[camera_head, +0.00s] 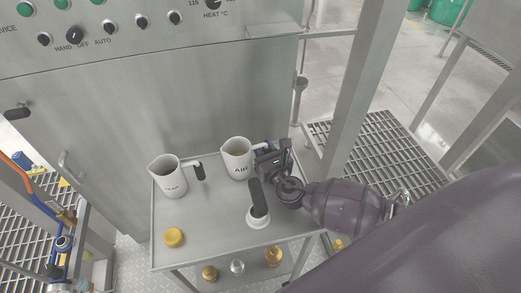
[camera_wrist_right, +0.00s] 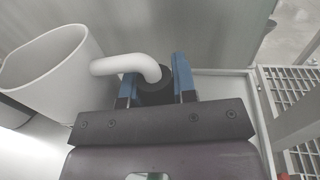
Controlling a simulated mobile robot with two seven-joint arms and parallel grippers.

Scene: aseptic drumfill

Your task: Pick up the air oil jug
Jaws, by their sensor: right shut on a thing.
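The white air oil jug (camera_head: 236,160), with dark lettering that seems to read AIR, stands upright at the back right of the small metal table. My right gripper (camera_head: 267,152) is at its right side, shut on the jug's handle. In the right wrist view the jug (camera_wrist_right: 42,78) is at the left. Its white handle (camera_wrist_right: 125,64) bends down to a dark grip between the two blue fingers of my right gripper (camera_wrist_right: 155,86). The jug seems to rest on the table. My left gripper is not in view.
A second white jug (camera_head: 167,178) with a black-gripped handle stands left on the metal table (camera_head: 205,225). A yellow cap (camera_head: 173,237) and a white piece with a black handle (camera_head: 258,205) are nearer. A control cabinet (camera_head: 190,95) rises behind; a metal post (camera_head: 352,90) stands right.

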